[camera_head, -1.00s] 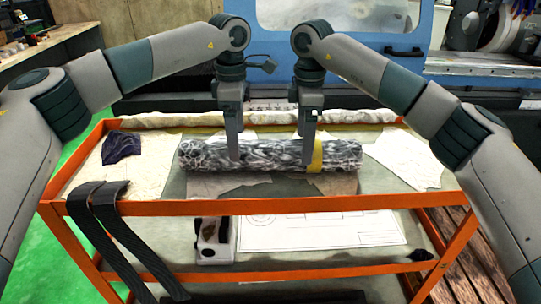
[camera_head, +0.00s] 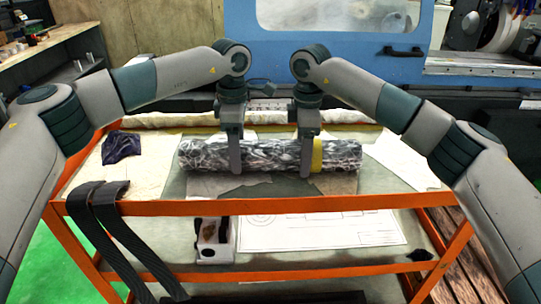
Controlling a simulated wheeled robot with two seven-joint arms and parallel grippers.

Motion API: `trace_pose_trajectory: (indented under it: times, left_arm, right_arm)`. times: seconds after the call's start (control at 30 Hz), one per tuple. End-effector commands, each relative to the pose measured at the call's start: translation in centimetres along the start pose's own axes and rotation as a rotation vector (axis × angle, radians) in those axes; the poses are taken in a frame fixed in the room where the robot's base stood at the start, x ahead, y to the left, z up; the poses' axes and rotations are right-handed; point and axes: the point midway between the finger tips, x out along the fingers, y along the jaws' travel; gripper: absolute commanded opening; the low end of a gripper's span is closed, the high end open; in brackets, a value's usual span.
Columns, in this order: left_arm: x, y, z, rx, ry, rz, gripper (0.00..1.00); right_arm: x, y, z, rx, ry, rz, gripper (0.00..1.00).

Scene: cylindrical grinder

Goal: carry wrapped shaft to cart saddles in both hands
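The wrapped shaft (camera_head: 272,156), a long roll in mottled black-and-white wrap with a yellow band (camera_head: 317,155) right of its middle, lies level across the top of the orange-framed cart (camera_head: 300,206). My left gripper (camera_head: 235,160) points straight down over the left half of the shaft. My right gripper (camera_head: 306,162) points down just left of the yellow band. One finger of each shows in front of the shaft; the far fingers are hidden behind it. I cannot tell whether they press on it. No saddles can be made out under the shaft.
Black straps (camera_head: 118,225) hang over the cart's front left rail. A dark purple cloth (camera_head: 121,147) lies on the top's left. A blue machine (camera_head: 340,62) stands behind.

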Motion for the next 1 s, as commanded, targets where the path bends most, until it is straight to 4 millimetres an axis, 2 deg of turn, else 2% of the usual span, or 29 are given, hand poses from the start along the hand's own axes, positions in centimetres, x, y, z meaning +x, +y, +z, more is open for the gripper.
trace_pose_trajectory:
  times: [0.03, 0.13, 0.17, 0.67, 1.0]
  left_arm:
    - [0.0, 0.0, 0.0, 0.000, 0.000, 0.001, 0.26]
    - [-0.1, 0.0, 0.0, 0.000, 0.000, 0.001, 0.02]
    - [-0.1, 0.0, 0.0, 0.000, 0.000, 0.001, 0.01]
    - [-0.9, 0.1, 0.1, -0.001, -0.003, 0.005, 0.01]
    - [-2.7, 0.1, 0.1, -0.001, -0.003, 0.005, 0.01]
  right_arm:
    - [0.0, 0.0, 0.0, 0.000, 0.000, 0.000, 0.26]
    - [0.0, 0.0, 0.0, 0.000, 0.000, 0.000, 0.02]
    - [-0.1, 0.0, 0.0, 0.001, 0.000, 0.000, 0.01]
    - [-0.9, 0.1, -0.1, 0.000, 0.003, 0.004, 0.01]
    - [-2.7, 0.1, -0.1, 0.000, 0.003, 0.005, 0.01]
